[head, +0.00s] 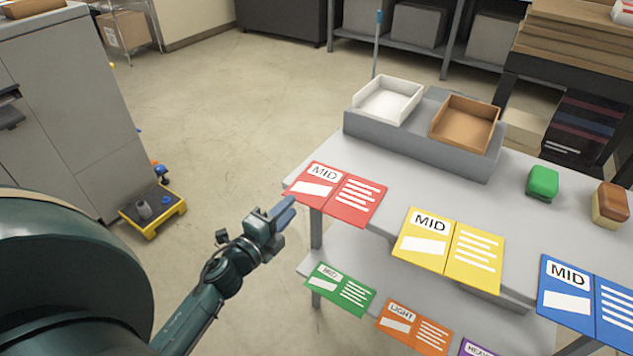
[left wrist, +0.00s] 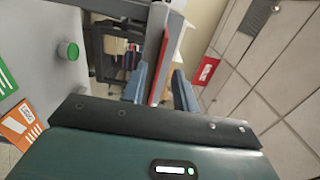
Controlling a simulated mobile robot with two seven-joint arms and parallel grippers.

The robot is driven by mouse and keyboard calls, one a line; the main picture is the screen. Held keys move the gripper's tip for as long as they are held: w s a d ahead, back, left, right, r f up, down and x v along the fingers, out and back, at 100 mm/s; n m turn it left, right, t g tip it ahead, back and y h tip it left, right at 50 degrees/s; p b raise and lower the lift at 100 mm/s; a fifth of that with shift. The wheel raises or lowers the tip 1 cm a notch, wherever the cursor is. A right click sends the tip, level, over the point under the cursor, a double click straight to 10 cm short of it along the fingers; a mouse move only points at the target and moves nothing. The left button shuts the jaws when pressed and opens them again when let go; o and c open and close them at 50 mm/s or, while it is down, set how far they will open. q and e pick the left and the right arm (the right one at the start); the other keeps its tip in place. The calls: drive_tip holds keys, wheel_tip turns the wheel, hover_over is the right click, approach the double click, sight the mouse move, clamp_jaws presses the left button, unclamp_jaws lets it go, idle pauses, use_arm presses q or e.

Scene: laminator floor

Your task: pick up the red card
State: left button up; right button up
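The red card (head: 340,195), marked MID, lies on the upper top of the grey table, its left end sticking out past the left edge. My left gripper (head: 287,208) is at that overhanging end. In the left wrist view, the card (left wrist: 164,62) shows nearly edge-on as a thin red strip between the two blue fingers (left wrist: 160,90). The fingers are apart, with a gap on each side of the strip. The left gripper is open and holds nothing. My right gripper is in neither view.
A yellow card (head: 449,249) and a blue card (head: 588,297) lie to the right on the table (head: 470,200). Green (head: 340,289) and orange (head: 414,328) cards lie on the lower shelf. White (head: 387,99) and brown (head: 465,124) trays stand behind.

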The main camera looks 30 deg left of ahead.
sight(317, 184)
use_arm(q)
drive_tip(key=w, duration=0.4)
drive_tip(key=shift+d, duration=0.1)
drive_tip(key=shift+c, duration=0.6)
clamp_jaws()
